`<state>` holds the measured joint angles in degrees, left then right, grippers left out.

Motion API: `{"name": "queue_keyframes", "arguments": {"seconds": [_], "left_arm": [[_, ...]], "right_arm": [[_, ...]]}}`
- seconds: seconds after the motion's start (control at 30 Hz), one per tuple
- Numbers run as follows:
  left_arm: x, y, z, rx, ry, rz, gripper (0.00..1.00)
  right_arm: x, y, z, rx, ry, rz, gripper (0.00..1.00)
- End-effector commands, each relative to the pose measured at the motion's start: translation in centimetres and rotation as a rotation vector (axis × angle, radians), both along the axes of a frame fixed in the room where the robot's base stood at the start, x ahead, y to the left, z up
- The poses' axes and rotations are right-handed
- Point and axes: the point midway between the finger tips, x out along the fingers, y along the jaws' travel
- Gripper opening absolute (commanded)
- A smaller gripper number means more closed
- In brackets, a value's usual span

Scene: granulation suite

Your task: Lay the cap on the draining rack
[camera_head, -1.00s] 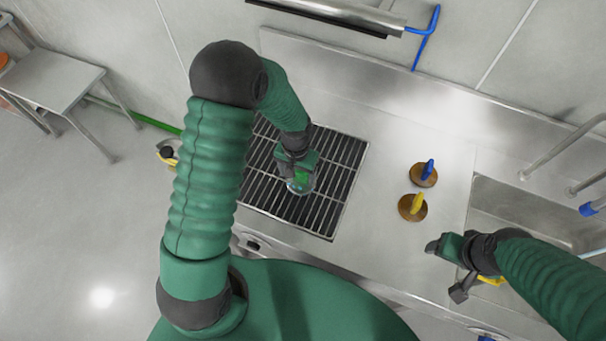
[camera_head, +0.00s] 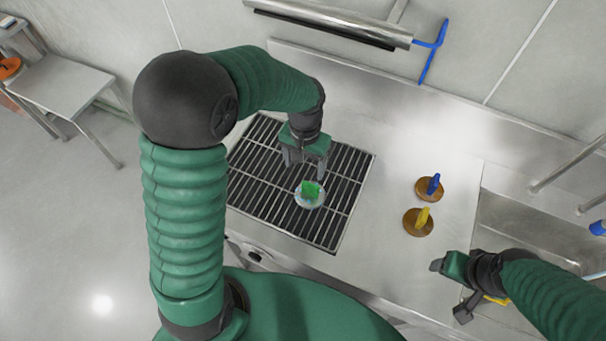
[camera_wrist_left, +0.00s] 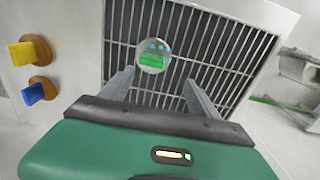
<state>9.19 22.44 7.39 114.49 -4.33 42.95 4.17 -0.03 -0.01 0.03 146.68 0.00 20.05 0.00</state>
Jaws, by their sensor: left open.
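The cap is a pale round disc with a green grip (camera_head: 310,194). It lies on the bars of the draining rack (camera_head: 262,213), toward the rack's right front part. In the left wrist view the cap (camera_wrist_left: 154,57) rests on the dark grid of the rack (camera_wrist_left: 232,45), beyond my fingertips. My left gripper (camera_head: 300,160) is open and empty, apart from the cap and just behind it over the rack. In the left wrist view its fingers (camera_wrist_left: 156,82) stand spread. My right gripper (camera_head: 448,285) is near the counter's front edge by the sink; its jaw state is unclear.
Two brown discs, one with a blue grip (camera_head: 430,188) and one with a yellow grip (camera_head: 418,222), lie on the counter right of the rack. A sink (camera_head: 530,225) is further right. A steel bar fixture (camera_head: 330,22) is on the back wall. Counter between rack and discs is clear.

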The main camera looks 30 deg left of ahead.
Motion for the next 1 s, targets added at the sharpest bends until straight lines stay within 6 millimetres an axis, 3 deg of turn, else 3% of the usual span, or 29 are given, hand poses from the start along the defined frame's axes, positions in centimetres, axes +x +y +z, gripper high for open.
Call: {"name": "queue_keyframes", "arguments": {"seconds": [0.07, 0.23, 0.33, 1.0], "left_arm": [[-1.4, -0.7, 0.6, 0.006, -0.029, -0.016, 0.71], [-7.3, -1.8, 0.9, 0.01, -0.163, -0.049, 0.71], [-9.5, -2.0, 0.7, 0.005, -0.218, -0.055, 0.71], [-9.9, -2.0, 0.6, 0.005, -0.227, -0.057, 0.71]], "right_arm": [[0.0, 0.0, 0.0, 0.0, 0.0, -0.001, 0.67], [0.0, 0.0, 0.0, 0.0, 0.0, -0.001, 0.67], [0.0, 0.0, 0.0, 0.0, 0.0, -0.001, 0.67], [0.0, 0.0, 0.0, 0.0, 0.0, -0.001, 0.67]]}}
